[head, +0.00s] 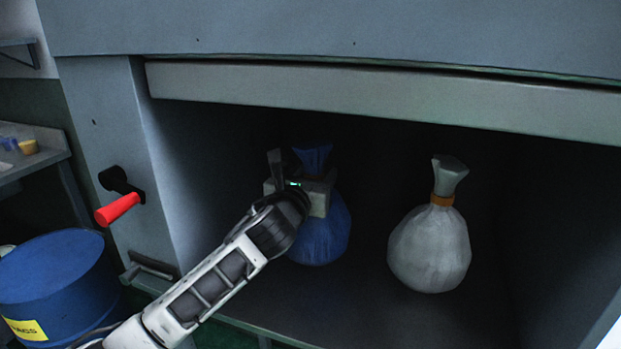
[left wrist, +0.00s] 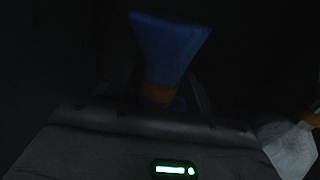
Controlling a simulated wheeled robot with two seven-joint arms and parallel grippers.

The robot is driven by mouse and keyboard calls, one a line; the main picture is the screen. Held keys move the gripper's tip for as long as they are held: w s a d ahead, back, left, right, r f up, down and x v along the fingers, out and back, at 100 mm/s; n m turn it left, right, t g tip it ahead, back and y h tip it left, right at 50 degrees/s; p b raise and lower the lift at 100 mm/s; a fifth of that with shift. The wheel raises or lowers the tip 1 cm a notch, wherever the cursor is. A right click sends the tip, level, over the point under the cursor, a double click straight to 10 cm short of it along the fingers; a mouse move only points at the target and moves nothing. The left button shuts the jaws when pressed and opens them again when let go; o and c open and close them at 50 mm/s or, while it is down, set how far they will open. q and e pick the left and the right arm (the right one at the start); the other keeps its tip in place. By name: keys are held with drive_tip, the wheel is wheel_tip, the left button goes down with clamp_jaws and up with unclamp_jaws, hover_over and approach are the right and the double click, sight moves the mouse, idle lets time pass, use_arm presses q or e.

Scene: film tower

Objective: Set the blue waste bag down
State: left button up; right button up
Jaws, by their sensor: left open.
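The blue waste bag (head: 322,238) stands upright on the floor of a dark open compartment, its tied neck pointing up. My left gripper (head: 296,165) reaches in from the left and is at the bag's neck, open, its body hiding part of the bag's upper left side. In the left wrist view the flared blue top of the blue waste bag (left wrist: 168,50) rises above an orange tie, between the dim fingers of the left gripper (left wrist: 160,95). Whether the fingers touch the neck is too dark to tell. My right gripper is in neither view.
A white bag (head: 430,248) with an orange tie stands to the right in the compartment; its edge shows in the left wrist view (left wrist: 290,150). A raised panel (head: 400,98) edges the opening above. A red handle (head: 118,208) and a blue drum (head: 58,280) are at left.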

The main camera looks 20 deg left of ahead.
use_arm(q)
drive_tip(key=s, duration=1.2)
drive_tip(key=shift+a, duration=0.2)
